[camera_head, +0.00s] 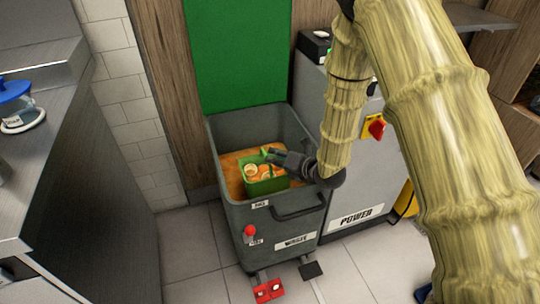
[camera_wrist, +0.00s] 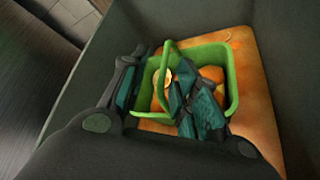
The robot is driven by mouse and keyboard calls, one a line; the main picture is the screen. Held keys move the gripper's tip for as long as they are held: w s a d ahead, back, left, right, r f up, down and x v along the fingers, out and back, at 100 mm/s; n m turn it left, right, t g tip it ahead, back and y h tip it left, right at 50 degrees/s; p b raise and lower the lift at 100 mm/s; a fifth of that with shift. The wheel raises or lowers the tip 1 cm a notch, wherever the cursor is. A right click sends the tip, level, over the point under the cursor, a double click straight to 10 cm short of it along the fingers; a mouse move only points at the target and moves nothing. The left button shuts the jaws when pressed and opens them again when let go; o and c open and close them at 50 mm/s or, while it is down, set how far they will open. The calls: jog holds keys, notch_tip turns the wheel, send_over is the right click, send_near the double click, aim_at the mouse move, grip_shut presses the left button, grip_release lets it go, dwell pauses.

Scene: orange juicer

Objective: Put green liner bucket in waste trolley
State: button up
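The green liner bucket (camera_head: 262,186) sits inside the grey waste trolley (camera_head: 262,226), on an orange surface. It holds orange halves and also shows in the wrist view (camera_wrist: 232,84), with its green handle standing up. My gripper (camera_head: 272,155) reaches into the trolley from the right at the bucket's rim. In the wrist view its fingers (camera_wrist: 156,78) are spread apart. The left finger lies outside the bucket's near-left wall, and the right finger lies over the bucket's inside. I cannot tell whether either finger touches the bucket.
A grey cabinet labelled POWER (camera_head: 360,195) with a red switch (camera_head: 376,127) stands right of the trolley. A metal counter (camera_head: 85,160) with a blue-lidded container (camera_head: 18,105) is at left. Red and black pedals (camera_head: 268,291) are at the trolley's foot. Tiled floor shows at left.

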jog(key=v, duration=0.7)
jog(key=shift+w+p, duration=0.1)
jog(key=shift+p, duration=0.2)
